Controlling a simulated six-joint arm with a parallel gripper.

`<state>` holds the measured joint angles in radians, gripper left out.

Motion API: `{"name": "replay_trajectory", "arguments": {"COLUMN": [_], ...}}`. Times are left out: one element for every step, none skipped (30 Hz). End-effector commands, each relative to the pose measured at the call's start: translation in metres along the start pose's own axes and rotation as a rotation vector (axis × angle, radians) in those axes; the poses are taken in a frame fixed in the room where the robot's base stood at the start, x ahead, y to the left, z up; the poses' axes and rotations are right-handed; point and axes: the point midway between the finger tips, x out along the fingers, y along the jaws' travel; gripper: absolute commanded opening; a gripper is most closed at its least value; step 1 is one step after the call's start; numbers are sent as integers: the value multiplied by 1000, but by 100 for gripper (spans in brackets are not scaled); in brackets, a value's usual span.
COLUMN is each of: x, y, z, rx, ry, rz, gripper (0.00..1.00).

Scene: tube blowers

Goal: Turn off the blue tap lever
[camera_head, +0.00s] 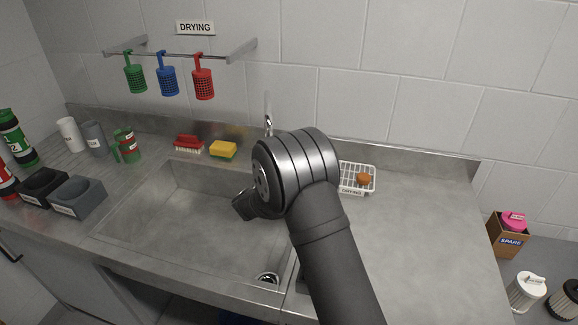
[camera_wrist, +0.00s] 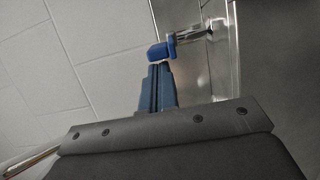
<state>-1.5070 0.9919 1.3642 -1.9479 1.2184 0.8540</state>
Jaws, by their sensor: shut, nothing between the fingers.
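The blue tap lever (camera_wrist: 162,51) shows in the wrist view, just beyond my fingertips, with a metal tap part (camera_wrist: 192,35) to its right. My gripper (camera_wrist: 158,68) is shut, its two fingers together with nothing between them. The fingertips overlap the lever's lower edge in the picture; I cannot tell whether they touch it. In the head view the top of the metal tap (camera_head: 268,112) rises behind my wrist, at the back of the sink (camera_head: 170,230). My wrist hides the lever and my fingers there.
A red brush (camera_head: 188,146) and a yellow-green sponge (camera_head: 223,149) lie on the ledge left of the tap. A white drying rack (camera_head: 349,187) stands to the right. Colored baskets (camera_head: 168,80) hang on a rail above.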

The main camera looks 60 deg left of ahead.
Motion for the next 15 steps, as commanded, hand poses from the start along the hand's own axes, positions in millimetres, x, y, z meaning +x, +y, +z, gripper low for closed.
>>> {"name": "replay_trajectory", "arguments": {"x": [0,0,0,1,1,2,3,3,4,4,4,5,5,5,5], "y": [0,0,0,0,0,0,0,0,0,0,0,0,0,-1,-1], "z": [0,0,1,3,6,10,14,17,21,22,23,23,24,24,25], "rx": [0,0,0,-1,-1,-2,-2,-2,-2,-1,-1,-1,-1,-1,-1], "ry": [0,0,0,-1,-1,-2,-2,-2,-3,-3,-4,-6,-7,-8,-10], "rz": [0,0,0,0,0,-1,-1,-1,0,0,0,0,0,0,0], "gripper": [0,0,0,0,0,0,0,0,0,0,0,0,0,0,0]}}
